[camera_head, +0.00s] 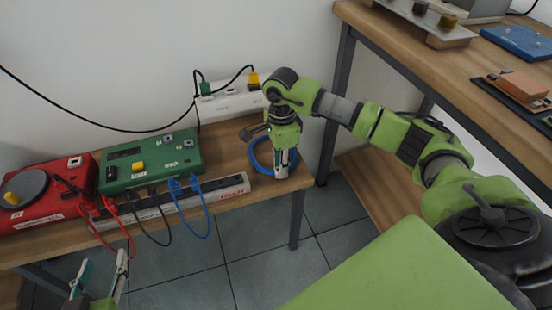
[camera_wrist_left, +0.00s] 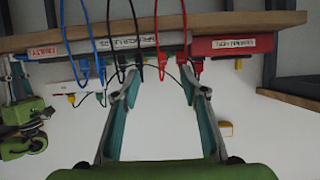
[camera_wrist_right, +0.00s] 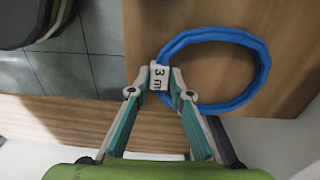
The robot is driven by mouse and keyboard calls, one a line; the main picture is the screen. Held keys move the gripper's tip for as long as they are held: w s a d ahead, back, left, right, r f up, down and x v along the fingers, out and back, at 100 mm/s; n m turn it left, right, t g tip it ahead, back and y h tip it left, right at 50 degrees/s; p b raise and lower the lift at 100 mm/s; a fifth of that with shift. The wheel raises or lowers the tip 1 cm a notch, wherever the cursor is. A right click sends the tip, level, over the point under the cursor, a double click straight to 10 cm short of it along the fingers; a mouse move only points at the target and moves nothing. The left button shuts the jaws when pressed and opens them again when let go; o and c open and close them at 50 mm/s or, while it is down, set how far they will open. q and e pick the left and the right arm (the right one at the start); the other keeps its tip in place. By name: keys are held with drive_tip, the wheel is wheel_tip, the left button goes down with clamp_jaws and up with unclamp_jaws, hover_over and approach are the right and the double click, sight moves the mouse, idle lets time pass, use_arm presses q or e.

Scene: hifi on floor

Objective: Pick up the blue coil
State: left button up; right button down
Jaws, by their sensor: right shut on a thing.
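The blue coil (camera_head: 263,155) lies at the right end of the low wooden bench. In the right wrist view the coil (camera_wrist_right: 264,70) is a loop of blue cable with a white "3 m" tag (camera_wrist_right: 159,77). My right gripper (camera_head: 284,170) reaches down over it, and in the right wrist view my right gripper (camera_wrist_right: 160,90) is shut on the coil at the tag. I cannot tell whether the coil is clear of the bench. My left gripper (camera_head: 99,272) is open and empty in front of the bench; its fingers (camera_wrist_left: 160,85) also show apart in the left wrist view.
A white power strip (camera_head: 228,104) is behind. A taller workbench (camera_head: 455,65) stands at the right.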

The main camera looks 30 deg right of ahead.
drive_tip(key=shift+r, duration=0.15)
drive_tip(key=shift+r, duration=0.2)
wheel_tip(320, 180, up, 3)
drive_tip(key=shift+f+p, duration=0.1)
drive_tip(key=shift+p, duration=0.55)
use_arm(q)
drive_tip(key=s+a+f+g+y+p, duration=0.1)
drive_tip(key=s+f+g, duration=0.3)
drive_tip(key=s, duration=0.4)
drive_tip(key=s+a+f+g+y+p, duration=0.1)
drive_tip(key=s+a+f+g, duration=0.3)
drive_tip(key=s, duration=0.4)
drive_tip(key=shift+s+a+f+n+g+y+p, duration=0.2)
drive_tip(key=shift+a+f+n+g+y+p, duration=0.25)
drive_tip(key=shift+f+g, duration=0.45)
use_arm(e)
drive_tip(key=s+a+r, duration=0.7)
drive_tip(key=a+r, duration=0.2)
drive_tip(key=a, duration=0.2)
drive_tip(key=shift+s+a+r, duration=0.3)
drive_tip(key=shift+a, duration=0.1)
use_arm(q)
drive_tip(key=shift+d, duration=0.1)
